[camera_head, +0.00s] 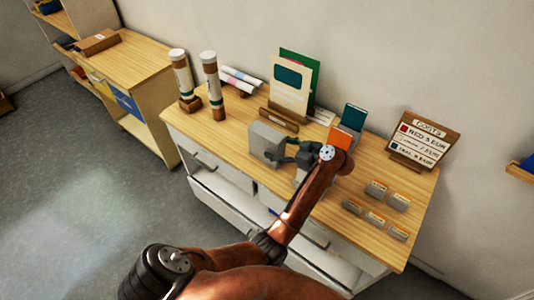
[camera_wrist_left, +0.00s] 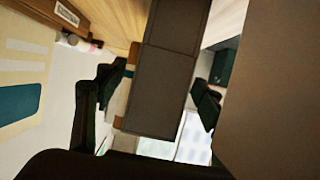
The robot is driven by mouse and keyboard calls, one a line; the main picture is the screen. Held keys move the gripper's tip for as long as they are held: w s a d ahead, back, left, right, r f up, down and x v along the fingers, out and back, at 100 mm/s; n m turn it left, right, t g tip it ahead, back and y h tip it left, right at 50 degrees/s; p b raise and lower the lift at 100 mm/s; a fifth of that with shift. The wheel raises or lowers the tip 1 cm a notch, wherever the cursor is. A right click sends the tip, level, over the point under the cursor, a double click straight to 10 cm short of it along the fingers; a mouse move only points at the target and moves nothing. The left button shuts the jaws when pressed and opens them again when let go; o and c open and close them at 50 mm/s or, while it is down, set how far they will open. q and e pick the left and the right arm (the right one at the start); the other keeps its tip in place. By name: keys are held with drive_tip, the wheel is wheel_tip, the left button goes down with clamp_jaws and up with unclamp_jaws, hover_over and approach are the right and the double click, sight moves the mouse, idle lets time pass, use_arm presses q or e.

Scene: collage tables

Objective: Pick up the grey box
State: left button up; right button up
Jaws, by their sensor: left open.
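The grey box (camera_head: 265,142) stands upright on the wooden top of the cabinet, near its middle. My left gripper (camera_head: 286,150) reaches in from the front and right, with its fingers at the right side of the box. In the left wrist view, a dark box face (camera_wrist_left: 165,85) lies between the two black fingers, and gaps show on both sides of it. The left gripper is open; whether a finger touches the box cannot be told. My right gripper is not in view.
Behind the box stand a wooden holder with cards (camera_head: 290,85) and an orange card (camera_head: 342,137). Two striped cylinders (camera_head: 212,85) stand at the left. A price sign (camera_head: 422,138) and several small grey blocks (camera_head: 376,188) are at the right. The table top (camera_head: 225,130) left of the box is clear.

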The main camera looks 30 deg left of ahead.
use_arm(q)
drive_tip(key=x, duration=0.4)
drive_tip(key=shift+a+f, duration=0.1)
drive_tip(key=shift+a, duration=0.15)
drive_tip(key=shift+c, duration=0.6)
clamp_jaws()
